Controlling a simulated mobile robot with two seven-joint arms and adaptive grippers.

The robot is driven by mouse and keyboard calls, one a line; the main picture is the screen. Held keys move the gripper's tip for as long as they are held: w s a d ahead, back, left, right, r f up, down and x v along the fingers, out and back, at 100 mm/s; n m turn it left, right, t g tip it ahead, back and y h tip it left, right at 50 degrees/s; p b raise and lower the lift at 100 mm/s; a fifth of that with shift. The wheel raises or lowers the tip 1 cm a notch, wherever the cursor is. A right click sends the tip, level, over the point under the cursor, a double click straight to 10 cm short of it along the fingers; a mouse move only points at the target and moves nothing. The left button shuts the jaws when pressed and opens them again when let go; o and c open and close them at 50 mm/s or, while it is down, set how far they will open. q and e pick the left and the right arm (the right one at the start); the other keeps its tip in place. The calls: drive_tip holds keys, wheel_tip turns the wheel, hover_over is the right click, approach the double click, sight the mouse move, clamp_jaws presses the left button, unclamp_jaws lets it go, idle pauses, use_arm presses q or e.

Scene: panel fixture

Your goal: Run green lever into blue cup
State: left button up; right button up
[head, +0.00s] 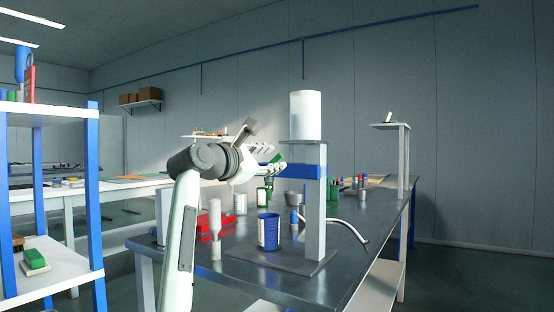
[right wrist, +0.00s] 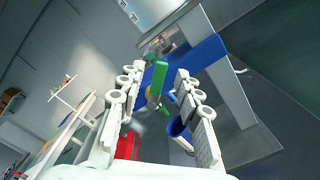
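The fixture has a white tank (head: 305,115) on a grey post with a blue band (head: 314,171). Its green lever (right wrist: 158,85) shows between the fingers of my right gripper (right wrist: 158,76), which is open with a gap on each side of the lever. In the head view the right gripper (head: 279,158) is beside the post at band height, hiding most of the lever. The blue cup (head: 269,232) stands upright on the bench below, left of the post; it also shows in the right wrist view (right wrist: 178,128). My left gripper is not in view.
The dark bench (head: 345,225) holds a red box (head: 228,221), a white bottle-like thing (head: 215,220), a curved pale tube (head: 345,226) and several small containers behind. A shelf rack (head: 50,108) stands at the left. The bench's front right is mostly clear.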

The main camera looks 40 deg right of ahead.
drive_tip(key=v, duration=0.8)
drive_tip(key=shift+a, duration=0.3)
drive_tip(key=shift+d, duration=0.1)
idle(6.5)
